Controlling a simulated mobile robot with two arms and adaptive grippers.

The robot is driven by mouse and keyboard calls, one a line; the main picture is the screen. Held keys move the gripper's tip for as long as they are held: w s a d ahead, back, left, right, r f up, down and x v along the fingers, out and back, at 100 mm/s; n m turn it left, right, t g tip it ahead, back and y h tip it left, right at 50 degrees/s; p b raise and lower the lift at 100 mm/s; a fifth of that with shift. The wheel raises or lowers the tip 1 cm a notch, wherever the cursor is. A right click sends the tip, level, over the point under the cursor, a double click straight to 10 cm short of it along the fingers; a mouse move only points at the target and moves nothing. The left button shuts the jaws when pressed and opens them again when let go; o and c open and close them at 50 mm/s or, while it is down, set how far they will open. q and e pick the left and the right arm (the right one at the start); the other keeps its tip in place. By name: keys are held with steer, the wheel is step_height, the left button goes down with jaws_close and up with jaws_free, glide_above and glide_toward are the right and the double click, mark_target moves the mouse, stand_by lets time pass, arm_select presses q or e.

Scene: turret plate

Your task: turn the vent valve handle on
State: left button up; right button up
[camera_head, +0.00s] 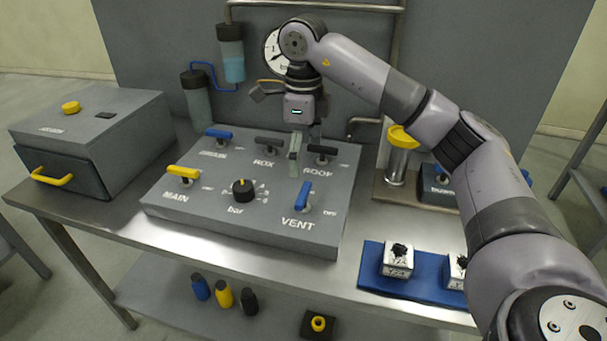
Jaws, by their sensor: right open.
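The vent valve handle (303,196) is a blue lever at the lower right of the grey sloping panel (205,228), above the word VENT. It runs up and down in the picture, while the other levers lie mostly sideways. My right gripper (295,155) hangs fingers down over the panel, between the two black levers and above the vent handle in the picture. It is open and looks empty, apart from the vent handle. Its fingertips' height over the panel is hard to tell. My left gripper is out of view.
Nearby are a blue lever (219,134), black levers (268,142) (322,150), a yellow MAIN lever (183,171) and a black knob (243,190). A grey box (95,125) stands left. A blue mat (375,280) with white blocks lies right. Pipes and a gauge are behind.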

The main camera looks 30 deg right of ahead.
steer(key=shift+r, duration=1.3)
